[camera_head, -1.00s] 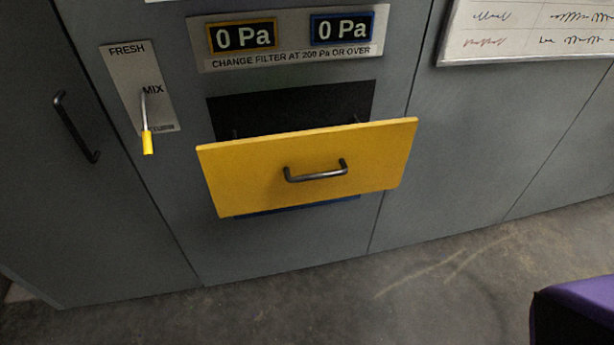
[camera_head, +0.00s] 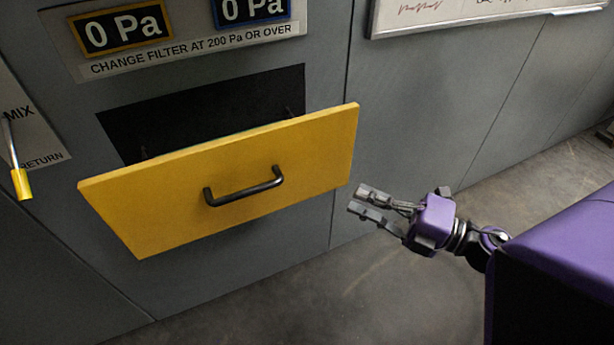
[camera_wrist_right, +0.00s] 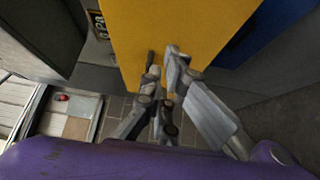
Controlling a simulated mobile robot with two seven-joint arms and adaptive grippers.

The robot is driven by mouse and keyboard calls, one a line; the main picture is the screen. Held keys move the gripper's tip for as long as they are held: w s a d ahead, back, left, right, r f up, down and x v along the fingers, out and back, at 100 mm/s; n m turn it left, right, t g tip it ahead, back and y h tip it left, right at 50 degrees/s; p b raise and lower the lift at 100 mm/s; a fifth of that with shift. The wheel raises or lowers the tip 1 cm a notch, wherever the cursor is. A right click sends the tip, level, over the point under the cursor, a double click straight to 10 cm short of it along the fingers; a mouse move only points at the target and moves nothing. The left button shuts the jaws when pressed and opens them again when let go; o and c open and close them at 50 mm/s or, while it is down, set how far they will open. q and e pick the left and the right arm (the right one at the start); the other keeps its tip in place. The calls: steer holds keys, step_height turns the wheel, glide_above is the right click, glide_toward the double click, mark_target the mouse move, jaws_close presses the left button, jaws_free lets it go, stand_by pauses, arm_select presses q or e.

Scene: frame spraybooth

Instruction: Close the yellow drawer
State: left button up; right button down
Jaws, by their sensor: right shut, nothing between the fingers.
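The yellow drawer (camera_head: 310,150) stands pulled out of the grey cabinet, with a dark opening behind its front panel. A black bar handle (camera_head: 245,188) sits on the middle of the panel. My right gripper (camera_head: 358,200) is just right of the panel's right edge, fingers pointing left toward it, shut and empty. In the right wrist view the yellow panel (camera_wrist_right: 170,30) fills the top middle, beyond the gripper's fingertips (camera_wrist_right: 162,60). I cannot tell whether the fingers touch it. My left gripper is out of view.
Above the drawer are two pressure displays (camera_head: 122,27). A yellow-tipped lever (camera_head: 21,183) hangs at the left edge. A whiteboard (camera_head: 420,14) is on the cabinet at upper right. The concrete floor (camera_head: 385,290) below is clear.

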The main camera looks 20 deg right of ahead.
arm_select(q)
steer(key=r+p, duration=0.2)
steer(key=p, duration=0.1)
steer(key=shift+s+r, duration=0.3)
arm_select(e)
steer(key=w+a+n+g+y, duration=0.1)
steer(key=w+a+n, duration=0.1)
steer(key=w+a, duration=0.6)
steer(key=shift+w+a+f+g+y, duration=0.35)
steer(key=shift+a+f+g+y, duration=0.05)
steer(key=shift+a, duration=0.5)
